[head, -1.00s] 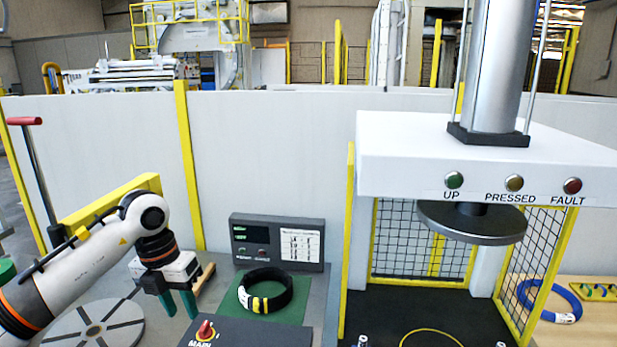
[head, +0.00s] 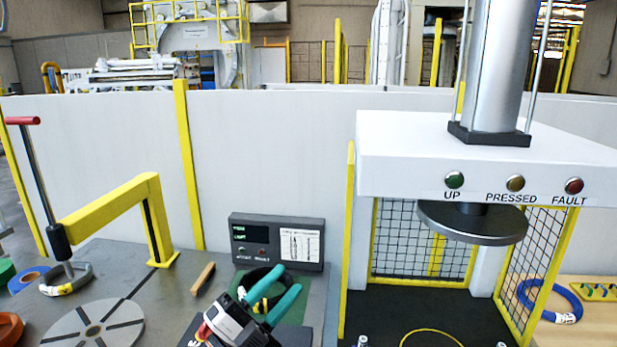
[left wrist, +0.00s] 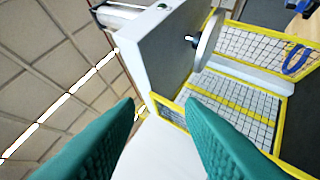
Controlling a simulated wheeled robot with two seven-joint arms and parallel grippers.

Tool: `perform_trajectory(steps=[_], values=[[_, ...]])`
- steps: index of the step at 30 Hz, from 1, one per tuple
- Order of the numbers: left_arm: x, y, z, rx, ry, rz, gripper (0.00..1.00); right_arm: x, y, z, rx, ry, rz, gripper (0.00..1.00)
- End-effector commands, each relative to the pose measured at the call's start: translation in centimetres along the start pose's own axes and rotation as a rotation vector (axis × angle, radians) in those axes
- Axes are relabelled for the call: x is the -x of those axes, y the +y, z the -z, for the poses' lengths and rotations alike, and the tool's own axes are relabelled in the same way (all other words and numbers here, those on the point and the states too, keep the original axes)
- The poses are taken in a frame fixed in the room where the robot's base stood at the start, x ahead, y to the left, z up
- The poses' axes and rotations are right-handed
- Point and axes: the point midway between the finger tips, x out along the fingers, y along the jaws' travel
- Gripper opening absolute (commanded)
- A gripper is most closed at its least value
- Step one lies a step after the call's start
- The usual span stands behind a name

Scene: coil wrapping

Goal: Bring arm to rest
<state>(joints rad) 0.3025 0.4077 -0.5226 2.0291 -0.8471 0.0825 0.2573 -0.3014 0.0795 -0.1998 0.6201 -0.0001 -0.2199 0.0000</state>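My left gripper (head: 268,303) has green fingers set apart with nothing between them. In the head view it is at the bottom centre, in front of the black coil (head: 254,289) on the green mat (head: 301,309), and partly hides both. In the left wrist view its two fingers (left wrist: 163,125) are spread, with the press and its mesh guard beyond them. My right gripper is not in view.
The press (head: 480,150) with its round plate stands at the right. A yellow bracket arm (head: 110,212), a slotted disc (head: 92,328) and a grey coil (head: 67,280) are at the left. A display panel (head: 277,242) stands behind the mat. A blue coil (head: 551,301) lies far right.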

Motion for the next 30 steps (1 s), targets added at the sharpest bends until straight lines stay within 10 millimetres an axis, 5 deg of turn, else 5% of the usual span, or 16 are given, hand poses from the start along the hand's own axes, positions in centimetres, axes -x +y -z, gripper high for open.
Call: perform_trajectory(steps=[6,10,13,18,29,30], values=[[10.5,-2.5,8.0,0.396,0.689,-0.118,0.35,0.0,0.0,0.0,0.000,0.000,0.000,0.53],[19.2,-6.7,9.7,0.604,1.084,-0.064,0.35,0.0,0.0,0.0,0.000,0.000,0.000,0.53],[25.1,-9.8,8.7,0.730,1.322,0.015,0.35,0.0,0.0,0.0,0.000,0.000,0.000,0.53],[31.8,-13.0,5.7,0.873,1.583,0.147,0.35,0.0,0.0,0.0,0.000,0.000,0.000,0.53],[40.6,-16.0,-2.0,1.073,1.920,0.415,0.35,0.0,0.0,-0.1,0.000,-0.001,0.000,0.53],[41.0,-17.4,-1.1,1.070,1.921,0.418,0.35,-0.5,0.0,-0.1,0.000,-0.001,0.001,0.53]])
